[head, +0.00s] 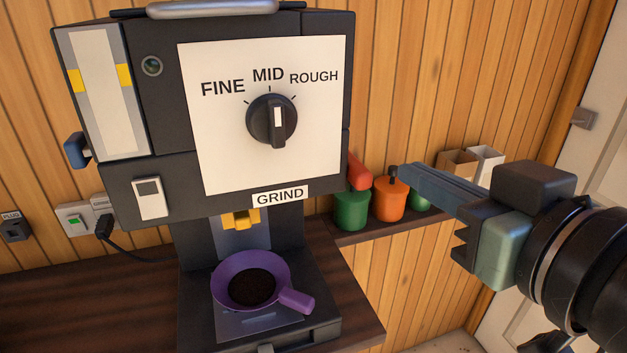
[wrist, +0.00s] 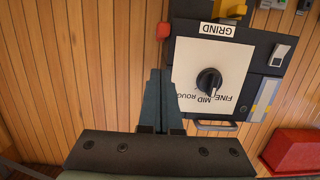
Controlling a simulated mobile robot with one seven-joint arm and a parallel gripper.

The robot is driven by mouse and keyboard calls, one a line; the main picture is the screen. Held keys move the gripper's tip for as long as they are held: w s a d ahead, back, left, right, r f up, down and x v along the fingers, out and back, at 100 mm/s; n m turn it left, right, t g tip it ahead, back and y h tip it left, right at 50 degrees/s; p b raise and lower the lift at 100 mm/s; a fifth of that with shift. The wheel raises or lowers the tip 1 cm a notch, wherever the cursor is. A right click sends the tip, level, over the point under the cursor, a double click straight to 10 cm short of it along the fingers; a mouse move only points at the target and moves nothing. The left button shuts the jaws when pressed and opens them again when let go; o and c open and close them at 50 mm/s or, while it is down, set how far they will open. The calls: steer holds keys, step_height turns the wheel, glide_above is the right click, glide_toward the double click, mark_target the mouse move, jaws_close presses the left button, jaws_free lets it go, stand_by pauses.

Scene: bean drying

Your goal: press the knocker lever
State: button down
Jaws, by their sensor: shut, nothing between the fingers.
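A red lever (head: 358,172), which looks like the knocker lever, sticks out from the lower right side of the black grinder (head: 165,188). Its red end (wrist: 163,31) also shows in the wrist view, beside the upside-down grinder. My gripper (head: 402,172) is shut and empty, reaching in from the right. Its tips look close to the red lever in the head view, but a gap shows between them; the depth is unclear. In the wrist view the shut fingers (wrist: 160,75) point up toward the lever, apart from it.
A purple cup (head: 222,292) with dark grounds stands under the yellow spout (head: 241,218). Green (head: 351,211) and orange (head: 389,203) canisters stand on a shelf behind my fingers. A blue handle (head: 76,150) is on the grinder's left. A red box (wrist: 295,150) shows in the wrist view.

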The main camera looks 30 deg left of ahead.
steer(key=r, duration=0.1)
steer(key=r+p, duration=0.1)
steer(key=a+r, duration=0.1)
steer(key=shift+w+r+p, duration=0.2)
steer(key=shift+w+p, duration=0.1)
steer(key=shift+p, duration=0.05)
steer(key=shift+w, duration=0.1)
steer(key=p, duration=0.4)
glide_above(367, 172)
steer(key=shift+s+d+f, duration=0.15)
steer(key=shift+s+f, duration=0.05)
steer(key=shift+f, duration=0.7)
steer(key=f, duration=0.1)
steer(key=f+p, duration=0.1)
steer(key=f, duration=0.1)
steer(key=shift+w+a, duration=0.2)
steer(key=shift+w, duration=0.05)
steer(key=shift+f+p, duration=0.35)
steer(key=shift+f, duration=0.45)
